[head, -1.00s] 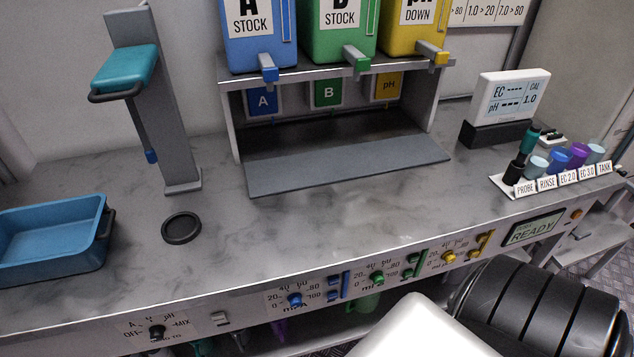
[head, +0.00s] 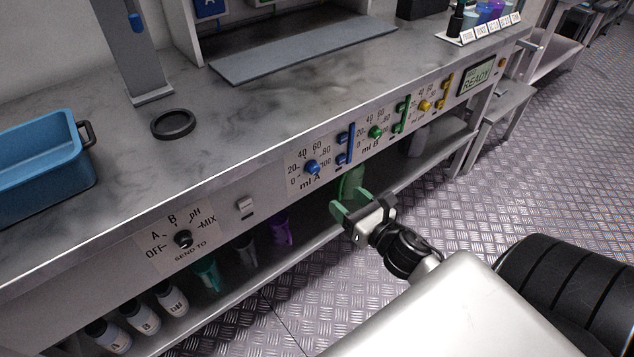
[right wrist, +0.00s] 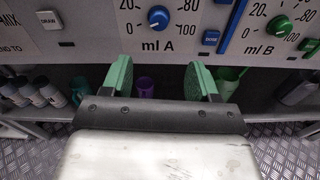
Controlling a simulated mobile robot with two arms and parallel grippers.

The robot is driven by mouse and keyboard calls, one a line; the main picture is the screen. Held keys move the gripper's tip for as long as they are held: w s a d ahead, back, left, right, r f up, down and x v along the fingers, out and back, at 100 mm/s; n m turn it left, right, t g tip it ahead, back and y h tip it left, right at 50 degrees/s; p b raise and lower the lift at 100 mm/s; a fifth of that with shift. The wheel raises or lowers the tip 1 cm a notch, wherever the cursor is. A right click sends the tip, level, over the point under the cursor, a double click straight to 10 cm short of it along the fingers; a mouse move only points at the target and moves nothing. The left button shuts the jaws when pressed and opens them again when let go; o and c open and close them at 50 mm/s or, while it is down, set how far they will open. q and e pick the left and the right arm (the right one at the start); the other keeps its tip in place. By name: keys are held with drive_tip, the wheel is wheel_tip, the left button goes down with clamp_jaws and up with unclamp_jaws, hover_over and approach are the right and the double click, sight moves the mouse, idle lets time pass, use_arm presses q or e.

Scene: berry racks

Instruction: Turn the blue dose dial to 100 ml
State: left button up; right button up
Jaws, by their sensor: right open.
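The blue dose dial (head: 311,167) sits on the ml A panel on the bench front, with a printed scale from 0 to 100 around it. My right gripper (head: 351,203) is open and empty, below and in front of the dial. In the right wrist view its green fingers (right wrist: 160,82) are spread apart, below the dial and not touching it. My left gripper is not in view.
Blue bars (head: 345,144) stand right of the dial. The green dial (head: 375,132) and yellow dial (head: 425,106) lie farther right. The SEND TO knob (head: 183,239) is at left. Cups and bottles (head: 172,299) stand on the shelf below. The floor before the bench is clear.

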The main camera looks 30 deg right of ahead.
sight(316, 170)
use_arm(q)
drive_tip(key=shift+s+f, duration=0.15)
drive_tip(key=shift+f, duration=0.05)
use_arm(e)
drive_tip(key=shift+n, duration=0.4)
drive_tip(key=w, duration=0.7)
drive_tip(key=w+a+r, duration=0.1)
drive_tip(key=w, duration=0.2)
drive_tip(key=shift+w, duration=0.4)
drive_tip(key=shift+c, duration=0.2)
drive_tip(key=c, duration=0.9)
drive_tip(key=shift+o, duration=0.2)
